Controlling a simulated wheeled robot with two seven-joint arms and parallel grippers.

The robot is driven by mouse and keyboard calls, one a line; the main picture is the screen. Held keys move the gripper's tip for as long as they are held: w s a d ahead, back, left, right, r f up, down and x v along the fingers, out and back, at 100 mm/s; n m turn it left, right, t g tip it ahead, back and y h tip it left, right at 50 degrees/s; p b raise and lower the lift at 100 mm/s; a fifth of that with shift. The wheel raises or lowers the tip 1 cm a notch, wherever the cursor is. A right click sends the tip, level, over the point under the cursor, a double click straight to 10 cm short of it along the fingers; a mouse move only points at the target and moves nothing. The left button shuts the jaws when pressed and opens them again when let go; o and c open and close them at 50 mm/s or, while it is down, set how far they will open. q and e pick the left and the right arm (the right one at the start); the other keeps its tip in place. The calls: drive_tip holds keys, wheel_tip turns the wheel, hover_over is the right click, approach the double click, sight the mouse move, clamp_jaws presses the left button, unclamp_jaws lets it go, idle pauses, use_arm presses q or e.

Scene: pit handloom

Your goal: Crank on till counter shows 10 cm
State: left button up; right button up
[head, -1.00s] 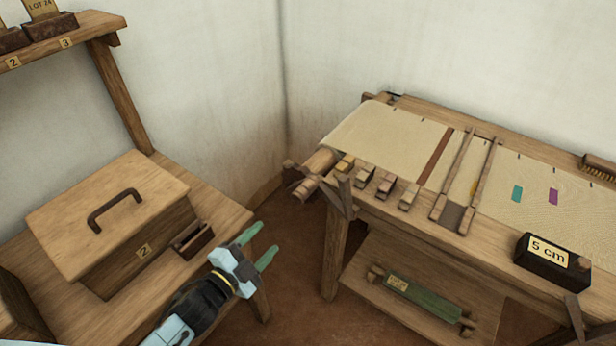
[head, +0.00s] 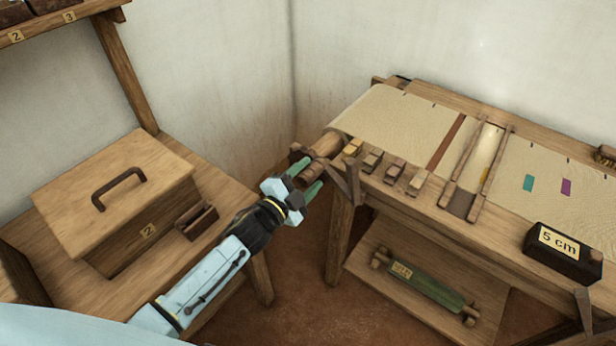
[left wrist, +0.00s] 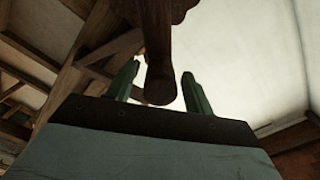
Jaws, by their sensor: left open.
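The counter (head: 562,253) is a dark block at the loom's front right, and its label reads 5 cm. The crank (head: 314,170) is a wooden handle at the left end of the cloth roller (head: 328,145). My left gripper (head: 306,178) is at the crank, with its green fingers open on either side of the handle. In the left wrist view the round handle end (left wrist: 161,88) stands between the two fingers (left wrist: 158,90), with a gap visible on the right. The pale cloth (head: 400,125) lies over the loom with a brown stripe. My right gripper is not in view.
A lidded box (head: 118,195) labelled 2 stands on the left table, with a small wooden holder (head: 197,221) beside it. A green roll (head: 425,286) lies on the loom's lower shelf. A wooden post (head: 352,182) stands close right of my left gripper.

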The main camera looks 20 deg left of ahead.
use_arm(q)
drive_tip(key=shift+w+d, duration=0.1)
drive_tip(key=shift+w, duration=0.1)
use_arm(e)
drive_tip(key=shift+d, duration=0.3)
use_arm(q)
clamp_jaws()
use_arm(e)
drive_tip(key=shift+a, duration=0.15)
